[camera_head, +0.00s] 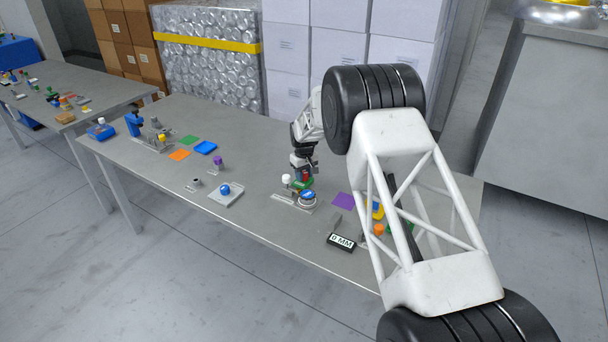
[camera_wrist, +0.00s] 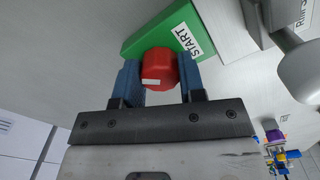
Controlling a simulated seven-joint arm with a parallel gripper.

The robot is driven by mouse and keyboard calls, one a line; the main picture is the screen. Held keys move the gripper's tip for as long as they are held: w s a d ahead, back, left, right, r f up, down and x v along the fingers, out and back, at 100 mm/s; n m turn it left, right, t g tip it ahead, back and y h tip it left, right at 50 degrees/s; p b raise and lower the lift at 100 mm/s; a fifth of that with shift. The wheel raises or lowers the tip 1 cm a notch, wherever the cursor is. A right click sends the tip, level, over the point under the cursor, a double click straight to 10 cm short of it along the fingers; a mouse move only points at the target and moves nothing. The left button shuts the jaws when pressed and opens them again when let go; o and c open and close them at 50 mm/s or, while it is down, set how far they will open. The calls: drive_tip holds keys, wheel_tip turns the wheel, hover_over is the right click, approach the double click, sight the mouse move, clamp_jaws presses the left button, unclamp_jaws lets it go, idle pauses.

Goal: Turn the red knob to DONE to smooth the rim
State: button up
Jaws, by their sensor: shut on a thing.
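The red knob (camera_wrist: 159,68) sits on a green block in the wrist view, with a white mark on its near side. A white START label (camera_wrist: 186,41) lies on the green block (camera_wrist: 148,38), right of the knob. My gripper (camera_wrist: 161,82) is shut on the knob, one blue finger on each side. In the head view my gripper (camera_head: 303,165) points down at the red knob (camera_head: 306,177) on the green base (camera_head: 302,184). A DONE label does not show. The rim to be smoothed cannot be made out.
A blue round part (camera_head: 307,196) sits on a grey plate just in front of the knob. A display reading 0 MM (camera_head: 341,242) and a purple mat (camera_head: 344,201) lie to the right. A white rounded part (camera_wrist: 301,70) stands right of the block. The table's left middle has free room.

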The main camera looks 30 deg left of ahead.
sight(305, 173)
drive_tip(key=n, duration=0.4)
drive_tip(key=shift+n, duration=2)
drive_tip(key=o, duration=0.9)
drive_tip(key=shift+o, duration=0.2)
drive_tip(key=shift+r, duration=3.95)
drive_tip(key=shift+d, duration=0.1)
